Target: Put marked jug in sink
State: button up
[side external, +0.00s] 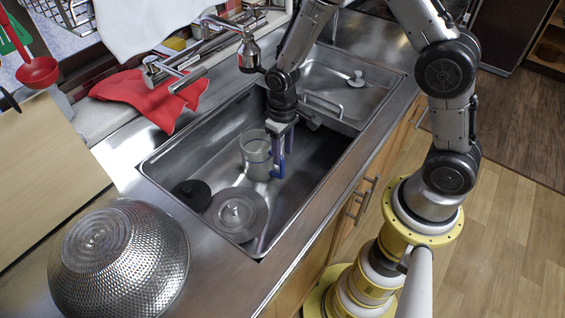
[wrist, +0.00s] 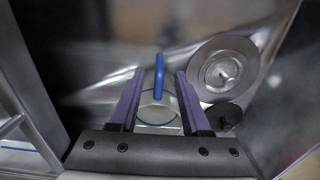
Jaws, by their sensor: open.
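The clear jug (side external: 254,150) with a blue band and blue handle is upright inside the steel sink (side external: 205,158), apparently on its floor. My gripper (side external: 282,150) reaches down into the sink at the jug's handle side. In the wrist view, my open gripper (wrist: 158,76) has one purple finger on each side of the blue handle (wrist: 159,78), with gaps showing between fingers and handle. The jug's body (wrist: 158,108) is partly hidden behind the handle. I cannot make out any separate mark on it.
A round metal lid (side external: 237,213) and a small dark lid (side external: 191,194) lie in the sink near the jug. The faucet (side external: 247,50) rises behind. A metal colander (side external: 118,260) sits on the counter at left. A red cloth (side external: 155,97) lies behind the sink.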

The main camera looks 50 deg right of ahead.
jog(key=shift+r, duration=1.85)
jog(key=s+d+r+t, duration=0.15)
jog(key=s+r, duration=0.25)
jog(key=r, duration=0.4)
jog(key=s+r+t, duration=0.2)
jog(key=s+r, duration=0.1)
jog(key=r, duration=0.5)
jog(key=s+r+t, duration=0.2)
jog(key=s+r, duration=0.3)
jog(key=s, duration=0.7)
jog(key=shift+d+r, duration=0.25)
